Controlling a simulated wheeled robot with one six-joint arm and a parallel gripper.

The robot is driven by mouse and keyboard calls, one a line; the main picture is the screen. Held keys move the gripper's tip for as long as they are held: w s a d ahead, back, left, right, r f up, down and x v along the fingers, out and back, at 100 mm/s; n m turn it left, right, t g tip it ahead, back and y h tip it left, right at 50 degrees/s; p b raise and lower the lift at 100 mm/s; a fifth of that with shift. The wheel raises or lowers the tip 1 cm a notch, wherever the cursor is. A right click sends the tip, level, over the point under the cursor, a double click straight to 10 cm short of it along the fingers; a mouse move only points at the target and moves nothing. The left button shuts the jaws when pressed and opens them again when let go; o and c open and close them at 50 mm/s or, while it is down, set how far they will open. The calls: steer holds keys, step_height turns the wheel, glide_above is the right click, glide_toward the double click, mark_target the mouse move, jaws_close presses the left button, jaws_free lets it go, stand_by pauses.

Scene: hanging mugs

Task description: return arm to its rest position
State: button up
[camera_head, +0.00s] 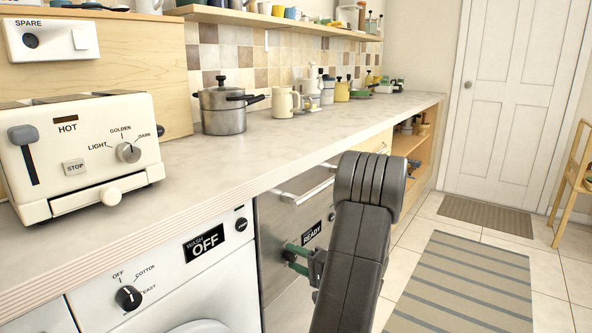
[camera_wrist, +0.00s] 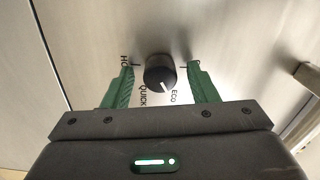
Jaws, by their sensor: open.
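My gripper (camera_wrist: 160,85) is open, with its two green fingers on either side of a black dial (camera_wrist: 160,71) on a steel appliance front (camera_wrist: 225,35). The dial's white mark points toward the lettering near "ECO". I cannot tell whether the fingers touch the dial. In the head view my gripper (camera_head: 297,258) reaches toward the steel appliance (camera_head: 275,218), below its "READY" display (camera_head: 311,233). My dark arm hides part of that front.
A washing machine (camera_head: 165,285) showing "OFF" stands left of the steel appliance. Floor with a striped rug (camera_head: 465,285) is clear at right; a chair (camera_head: 577,180) stands beyond.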

steer(key=n, duration=0.5)
steer(key=p+v, duration=0.1)
steer(key=v, duration=1)
steer(key=shift+p, duration=0.4)
steer(key=shift+s, duration=0.1)
